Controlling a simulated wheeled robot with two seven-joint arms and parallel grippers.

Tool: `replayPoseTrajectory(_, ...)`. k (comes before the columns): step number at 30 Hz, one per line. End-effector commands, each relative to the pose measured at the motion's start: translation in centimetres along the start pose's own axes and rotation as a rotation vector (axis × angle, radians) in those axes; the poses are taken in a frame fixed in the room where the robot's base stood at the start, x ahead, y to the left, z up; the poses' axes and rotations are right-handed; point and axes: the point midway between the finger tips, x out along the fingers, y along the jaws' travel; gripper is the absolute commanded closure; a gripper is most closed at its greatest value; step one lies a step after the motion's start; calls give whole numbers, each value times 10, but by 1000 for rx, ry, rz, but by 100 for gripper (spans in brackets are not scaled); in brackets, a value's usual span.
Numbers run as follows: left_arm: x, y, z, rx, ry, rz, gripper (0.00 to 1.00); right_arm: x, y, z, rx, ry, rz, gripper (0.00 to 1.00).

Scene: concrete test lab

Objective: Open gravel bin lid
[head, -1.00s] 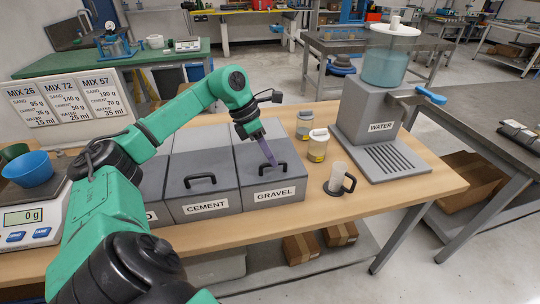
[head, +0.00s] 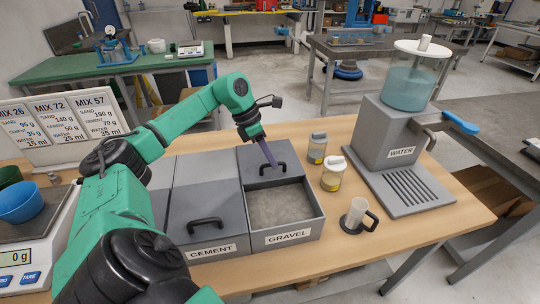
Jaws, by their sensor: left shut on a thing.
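The gravel bin (head: 289,237) stands on the wooden table with its label facing me. Its grey lid (head: 255,170) is slid back, away from the label side, and the grey gravel (head: 280,205) shows in the front part. My left gripper (head: 271,163) reaches down from the left arm and is shut on the lid's black handle (head: 273,169). The fingers partly hide the handle. My right gripper is not in view.
The closed cement bin (head: 207,215) stands directly left of the gravel bin. Two jars (head: 333,174) and a clear cup with a black handle (head: 357,214) stand to the right, near the water dispenser (head: 400,145). A scale (head: 25,240) is at the left.

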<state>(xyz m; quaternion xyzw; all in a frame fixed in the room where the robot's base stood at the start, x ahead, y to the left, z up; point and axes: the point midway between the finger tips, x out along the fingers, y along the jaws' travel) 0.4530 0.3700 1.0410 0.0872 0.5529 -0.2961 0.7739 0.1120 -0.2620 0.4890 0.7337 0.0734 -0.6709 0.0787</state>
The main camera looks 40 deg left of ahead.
Motion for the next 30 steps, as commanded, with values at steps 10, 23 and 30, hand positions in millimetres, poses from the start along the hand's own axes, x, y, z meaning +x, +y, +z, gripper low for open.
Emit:
replayPoseTrajectory(10,0,-1,1,1,-2,-2,54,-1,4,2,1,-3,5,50)
replayPoseTrajectory(23,-60,0,2,1,-8,3,54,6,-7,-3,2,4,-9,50)
replayPoseTrajectory(30,-130,-1,3,1,-8,0,54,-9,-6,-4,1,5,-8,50)
